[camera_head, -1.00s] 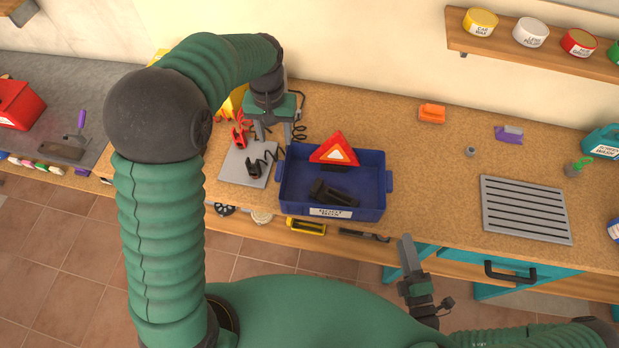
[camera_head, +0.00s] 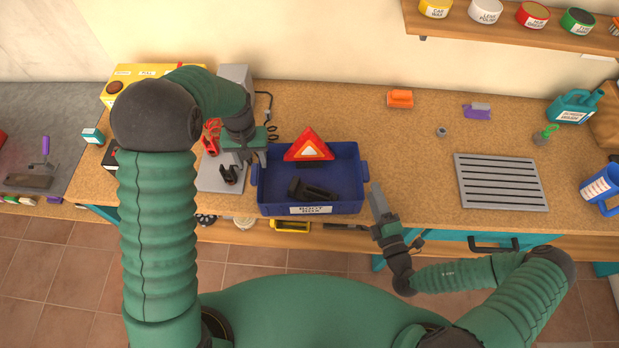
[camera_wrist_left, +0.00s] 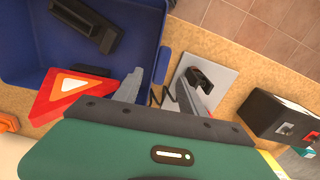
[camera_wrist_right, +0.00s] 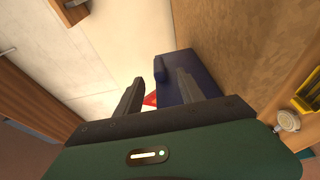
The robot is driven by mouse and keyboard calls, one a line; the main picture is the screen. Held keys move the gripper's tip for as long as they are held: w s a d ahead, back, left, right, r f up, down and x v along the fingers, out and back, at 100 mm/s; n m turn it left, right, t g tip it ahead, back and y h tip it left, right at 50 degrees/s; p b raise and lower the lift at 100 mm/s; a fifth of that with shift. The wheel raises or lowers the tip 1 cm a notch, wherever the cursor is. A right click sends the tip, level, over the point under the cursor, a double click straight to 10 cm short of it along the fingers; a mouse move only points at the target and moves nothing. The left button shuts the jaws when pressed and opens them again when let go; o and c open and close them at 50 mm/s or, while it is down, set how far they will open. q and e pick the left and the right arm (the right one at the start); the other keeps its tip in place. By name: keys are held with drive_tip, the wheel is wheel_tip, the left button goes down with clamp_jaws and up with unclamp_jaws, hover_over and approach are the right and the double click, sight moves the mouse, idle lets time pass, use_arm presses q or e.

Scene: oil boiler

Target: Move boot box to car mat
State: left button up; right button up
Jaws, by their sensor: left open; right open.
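The boot box (camera_head: 345,207) is a blue open bin with a "BOOT BOX" label, standing on the cork bench. It holds a red warning triangle (camera_head: 308,146) and a dark tool (camera_head: 314,190). The car mat (camera_head: 500,182) is a grey ribbed panel lying flat to the right. My left gripper (camera_head: 256,160) is open at the box's left side; in the left wrist view its fingers (camera_wrist_left: 157,92) are beside the box's side handle (camera_wrist_left: 162,64). My right gripper (camera_head: 376,190) is open just off the box's right side; the box (camera_wrist_right: 178,70) shows beyond its fingers in the right wrist view.
A grey plate (camera_head: 218,176) with red and black clamps lies left of the box. An orange object (camera_head: 400,98), a purple brush (camera_head: 477,111) and a small grey piece (camera_head: 441,132) lie behind. Bench space between box and mat is mostly clear. A shelf (camera_head: 500,32) hangs above.

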sight(255, 170)
use_arm(q)
drive_tip(key=f, duration=0.4)
drive_tip(key=shift+s+d+f, duration=0.1)
drive_tip(key=shift+d+f, duration=0.1)
drive_tip(key=shift+f, duration=0.05)
use_arm(e)
drive_tip(key=x, duration=0.4)
drive_tip(key=shift+w+d, duration=0.1)
drive_tip(key=shift+w, duration=0.1)
use_arm(q)
drive_tip(key=shift+a+f, duration=0.1)
drive_tip(key=shift+f, duration=0.55)
use_arm(e)
drive_tip(key=shift+w+a, duration=0.3)
drive_tip(key=shift+w, duration=0.35)
use_arm(q)
drive_tip(key=shift+c, duration=1)
use_arm(e)
drive_tip(key=shift+s, duration=0.1)
drive_tip(key=shift+c, duration=1)
use_arm(q)
clamp_jaws()
use_arm(e)
clamp_jaws()
use_arm(q)
drive_tip(key=shift+r, duration=0.1)
use_arm(e)
drive_tip(key=shift+s+f, duration=0.1)
